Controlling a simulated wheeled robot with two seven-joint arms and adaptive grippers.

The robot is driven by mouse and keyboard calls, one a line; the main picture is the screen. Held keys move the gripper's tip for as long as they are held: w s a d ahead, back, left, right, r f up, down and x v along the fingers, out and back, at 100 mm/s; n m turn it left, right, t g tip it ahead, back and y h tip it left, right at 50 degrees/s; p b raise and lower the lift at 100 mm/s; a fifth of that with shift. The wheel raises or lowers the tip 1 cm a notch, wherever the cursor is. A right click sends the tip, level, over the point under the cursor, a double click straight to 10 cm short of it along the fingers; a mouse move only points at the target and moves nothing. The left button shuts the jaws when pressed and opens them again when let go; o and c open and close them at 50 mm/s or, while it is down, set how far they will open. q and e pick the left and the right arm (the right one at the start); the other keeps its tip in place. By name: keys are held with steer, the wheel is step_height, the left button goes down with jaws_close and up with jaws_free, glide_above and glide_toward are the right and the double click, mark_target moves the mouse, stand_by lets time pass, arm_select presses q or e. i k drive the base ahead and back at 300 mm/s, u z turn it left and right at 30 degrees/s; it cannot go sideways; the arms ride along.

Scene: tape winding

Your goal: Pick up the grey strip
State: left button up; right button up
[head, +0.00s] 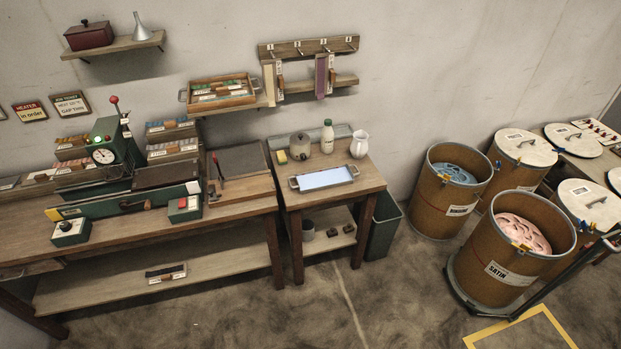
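I cannot single out a grey strip with certainty. A pale beige strip (268,86) and a mauve strip (321,76) hang from the hook rail (308,47) on the back wall. A dark strip-like thing (165,270) lies with a labelled piece on the low shelf of the left bench; its exact colour is hard to tell. Neither of my grippers is in view.
A green machine with a dial (104,156) stands on the left bench. The small table holds a tray (323,178), a bottle (327,137) and a white jug (359,145). Drums, one labelled SATIN (508,274), stand at right. Floor in front is clear.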

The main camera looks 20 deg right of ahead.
mark_target(173, 147)
steer(key=z, duration=0.05)
steer(key=k, duration=0.45)
steer(key=u, duration=0.35)
steer(key=i, duration=1.5)
steer(key=z, duration=0.7)
